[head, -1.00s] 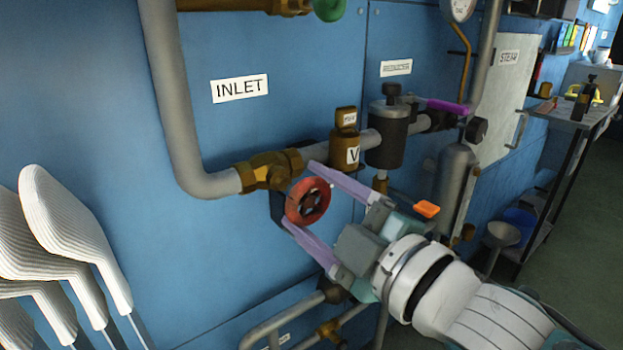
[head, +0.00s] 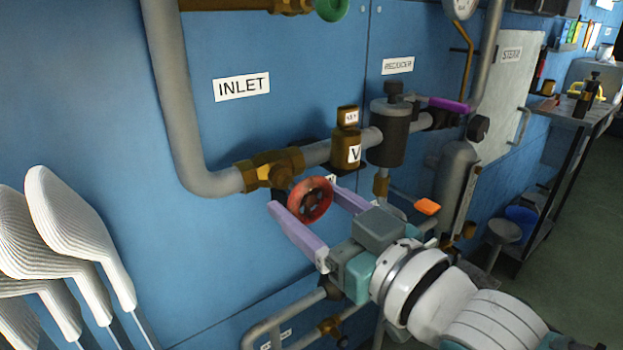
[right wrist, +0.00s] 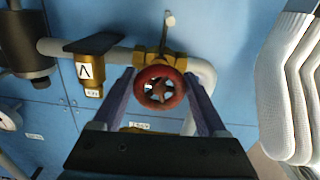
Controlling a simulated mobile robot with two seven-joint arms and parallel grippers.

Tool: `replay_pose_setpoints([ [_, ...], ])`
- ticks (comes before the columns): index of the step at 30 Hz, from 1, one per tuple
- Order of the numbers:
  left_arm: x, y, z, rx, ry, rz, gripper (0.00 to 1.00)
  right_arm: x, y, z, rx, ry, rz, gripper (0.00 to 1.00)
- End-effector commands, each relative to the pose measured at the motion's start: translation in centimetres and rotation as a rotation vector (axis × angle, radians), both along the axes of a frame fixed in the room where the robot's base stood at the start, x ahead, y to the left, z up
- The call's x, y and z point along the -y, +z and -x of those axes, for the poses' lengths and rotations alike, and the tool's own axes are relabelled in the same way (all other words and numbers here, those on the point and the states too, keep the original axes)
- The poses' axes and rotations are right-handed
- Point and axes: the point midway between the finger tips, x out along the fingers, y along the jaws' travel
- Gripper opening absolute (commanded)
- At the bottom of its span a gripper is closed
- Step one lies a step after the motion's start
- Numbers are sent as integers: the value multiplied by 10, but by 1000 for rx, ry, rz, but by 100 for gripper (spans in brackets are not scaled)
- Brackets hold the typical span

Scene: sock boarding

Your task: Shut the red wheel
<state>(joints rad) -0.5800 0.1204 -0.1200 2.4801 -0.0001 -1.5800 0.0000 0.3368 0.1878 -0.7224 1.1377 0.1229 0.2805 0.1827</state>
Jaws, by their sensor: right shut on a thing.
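The red wheel (head: 310,200) is a round handwheel with spokes on the brass valve (head: 270,168) of the inlet pipe. My right gripper (head: 303,198) has its two long lilac fingers on opposite sides of the wheel's rim and is shut on it. In the right wrist view the red wheel (right wrist: 160,88) sits between the two fingers, with the brass valve behind it. I cannot tell from the pictures how far the valve is turned. My left gripper is not in view.
A brass fitting marked V (head: 346,150) and a dark cylinder (head: 388,132) sit on the pipe to the right. A purple lever (head: 448,104) and an orange handle (head: 427,207) are nearby. White sock boards (head: 75,225) stand at the left. Lower pipes (head: 285,318) run beneath.

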Motion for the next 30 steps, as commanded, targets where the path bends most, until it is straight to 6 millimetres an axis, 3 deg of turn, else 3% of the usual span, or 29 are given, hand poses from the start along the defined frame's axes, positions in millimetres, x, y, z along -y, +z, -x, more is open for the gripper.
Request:
replay_pose_setpoints([
  [30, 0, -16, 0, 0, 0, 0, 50, -4, 3, 3, -562, 3, -782, 20],
])
